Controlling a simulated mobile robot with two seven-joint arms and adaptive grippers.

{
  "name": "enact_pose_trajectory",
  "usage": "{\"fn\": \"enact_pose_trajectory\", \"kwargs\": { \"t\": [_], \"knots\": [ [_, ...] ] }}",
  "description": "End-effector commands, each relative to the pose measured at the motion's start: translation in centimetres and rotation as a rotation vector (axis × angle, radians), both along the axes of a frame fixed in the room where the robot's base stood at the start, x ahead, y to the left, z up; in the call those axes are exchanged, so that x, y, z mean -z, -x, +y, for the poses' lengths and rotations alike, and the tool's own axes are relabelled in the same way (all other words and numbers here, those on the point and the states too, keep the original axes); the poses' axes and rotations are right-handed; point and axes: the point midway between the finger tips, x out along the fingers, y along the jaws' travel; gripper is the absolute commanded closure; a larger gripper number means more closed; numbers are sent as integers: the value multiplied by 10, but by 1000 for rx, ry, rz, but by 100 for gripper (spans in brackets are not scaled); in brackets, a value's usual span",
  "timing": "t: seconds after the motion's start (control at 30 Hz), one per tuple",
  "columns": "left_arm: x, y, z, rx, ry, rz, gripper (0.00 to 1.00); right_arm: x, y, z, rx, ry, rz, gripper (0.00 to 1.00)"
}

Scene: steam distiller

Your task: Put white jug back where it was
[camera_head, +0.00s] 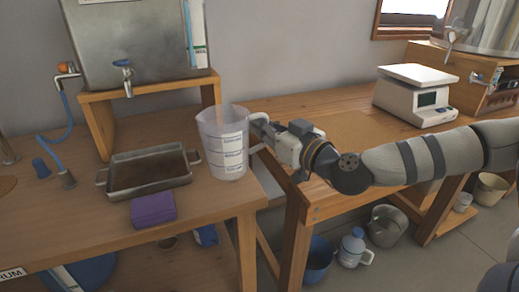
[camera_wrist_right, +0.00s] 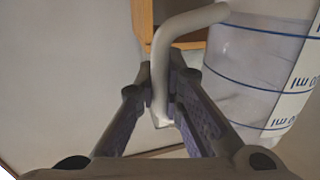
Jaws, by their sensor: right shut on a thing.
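The white jug (camera_head: 222,143) is a translucent measuring jug with blue markings. In the head view it is upright at the right part of the left wooden table, close to that table's right edge. Whether its base touches the tabletop I cannot tell. My right gripper (camera_head: 262,130) comes in from the right and is shut on the jug's handle. The right wrist view shows the handle (camera_wrist_right: 158,75) between the two fingers of the gripper (camera_wrist_right: 170,105), with the jug body (camera_wrist_right: 255,70) to the right. My left gripper is out of view.
A metal tray (camera_head: 148,190) and a purple block (camera_head: 152,209) lie left of the jug. A metal tank (camera_head: 135,45) with a tap stands behind on a wooden stand. A white scale (camera_head: 414,95) is on the right table (camera_head: 325,112). Vessels stand on the floor below.

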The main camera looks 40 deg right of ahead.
Motion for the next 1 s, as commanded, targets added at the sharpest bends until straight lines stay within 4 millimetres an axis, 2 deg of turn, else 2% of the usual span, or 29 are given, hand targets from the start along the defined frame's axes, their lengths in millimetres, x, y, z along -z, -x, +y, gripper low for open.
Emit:
{"fn": "enact_pose_trajectory", "kwargs": {
  "t": [0.03,0.27,0.43,0.67,0.83,0.87,0.9,0.93,1.0],
  "knots": [
    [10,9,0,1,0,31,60,20,-5,-6,2,0,14,100],
    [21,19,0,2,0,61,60,34,-14,-19,0,0,5,100],
    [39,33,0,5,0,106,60,67,-15,-21,-1,-1,9,100],
    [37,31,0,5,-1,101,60,60,-15,-20,-2,-1,-3,100],
    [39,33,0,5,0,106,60,66,-15,-20,-2,0,-1,100],
    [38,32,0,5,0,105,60,66,-15,-20,-2,0,0,84],
    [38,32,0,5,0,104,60,65,-15,-20,-2,0,0,75],
    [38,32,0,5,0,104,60,65,-15,-20,-2,0,0,71],
    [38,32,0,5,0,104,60,65,-15,-20,-2,0,0,71]
  ]
}}
